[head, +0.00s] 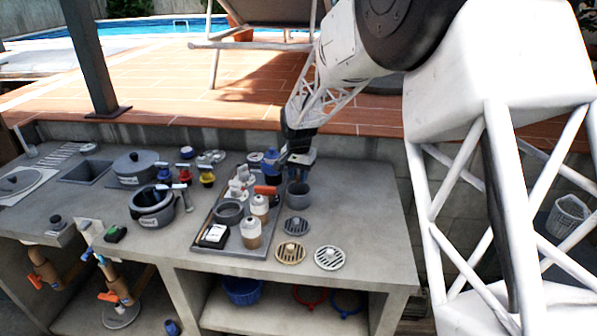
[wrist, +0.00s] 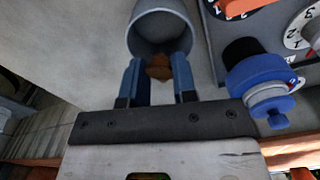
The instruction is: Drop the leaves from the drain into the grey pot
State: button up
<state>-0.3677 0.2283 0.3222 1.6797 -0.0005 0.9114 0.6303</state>
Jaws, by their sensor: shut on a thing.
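My gripper (head: 300,160) is above the back right of the concrete counter; in the wrist view (wrist: 159,72) its blue fingers are shut on a small brown clump of leaves (wrist: 159,68). A grey pot (head: 298,196), open at the top, stands on the counter just below the gripper. In the wrist view the same pot (wrist: 143,36) lies just beyond the fingertips, and the clump overlaps its near edge. I cannot tell the clump's height over the rim. Round drain grates, one dark (head: 297,228), one tan (head: 291,254) and one white (head: 330,259), lie in front of the pot.
A tray (head: 215,248) with bottles and a bowl lies left of the pot. A blue valve-like part (head: 271,163) stands close beside the gripper; it also shows in the wrist view (wrist: 262,80). The counter's right end is clear.

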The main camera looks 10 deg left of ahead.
jog(key=shift+f, duration=0.65)
jog(key=shift+f, duration=0.4)
dwell(2.2)
jog(key=o, duration=1)
jog(key=shift+c, duration=0.2)
jog(key=shift+r, duration=0.15)
jog(key=shift+r, duration=3.35)
